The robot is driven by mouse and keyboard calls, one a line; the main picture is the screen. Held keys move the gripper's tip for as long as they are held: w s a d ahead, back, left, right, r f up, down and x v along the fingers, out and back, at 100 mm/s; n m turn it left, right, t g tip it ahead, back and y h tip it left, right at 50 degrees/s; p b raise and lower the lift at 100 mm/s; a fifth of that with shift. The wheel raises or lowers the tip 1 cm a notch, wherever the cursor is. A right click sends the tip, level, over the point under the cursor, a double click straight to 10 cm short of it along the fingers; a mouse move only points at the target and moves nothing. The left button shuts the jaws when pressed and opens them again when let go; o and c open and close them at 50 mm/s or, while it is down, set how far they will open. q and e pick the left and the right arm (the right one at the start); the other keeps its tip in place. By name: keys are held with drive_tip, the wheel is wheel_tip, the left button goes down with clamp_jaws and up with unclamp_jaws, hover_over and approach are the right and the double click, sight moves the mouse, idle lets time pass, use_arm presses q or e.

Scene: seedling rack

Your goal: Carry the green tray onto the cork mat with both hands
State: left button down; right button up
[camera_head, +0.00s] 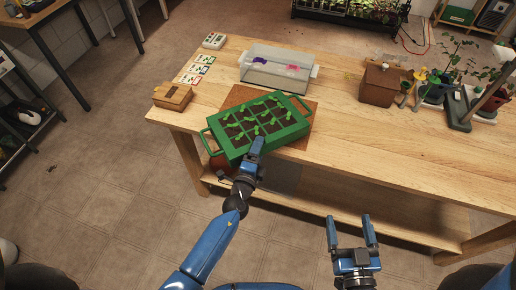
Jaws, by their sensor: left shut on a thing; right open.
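The green tray (239,151) holds several dark soil cells with seedlings and has a loop handle at its left and right ends. It lies at an angle over the cork mat (298,143), near the table's front edge. The mat shows behind the tray and to its right; the rest is hidden. The tray's left part reaches toward the table edge. I cannot tell whether the tray rests flat or is slightly raised. My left gripper (257,146) is shut on the tray's near side wall. My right gripper (351,231) is open and empty, in front of the table, away from the tray.
A clear bin (277,75) stands behind the mat. A small wooden box (172,96), several cards (197,70) and a white device (214,41) are at the left. A brown box (382,85) and potted plants (434,92) stand at the right. The table (400,150) is clear at its front right.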

use_arm(q)
drive_tip(key=shift+w+f+b, duration=0.1)
drive_tip(key=shift+f+b, duration=0.2)
drive_tip(key=shift+f, duration=0.15)
drive_tip(key=shift+c, duration=2.3)
unclamp_jaws()
drive_tip(key=shift+f, duration=0.3)
drive_tip(key=o, duration=0.3)
drive_tip(key=shift+s+r, duration=0.1)
drive_tip(key=shift+s, duration=0.1)
drive_tip(key=b+v, duration=0.1)
drive_tip(key=v, duration=1.1)
drive_tip(key=shift+b, duration=0.35)
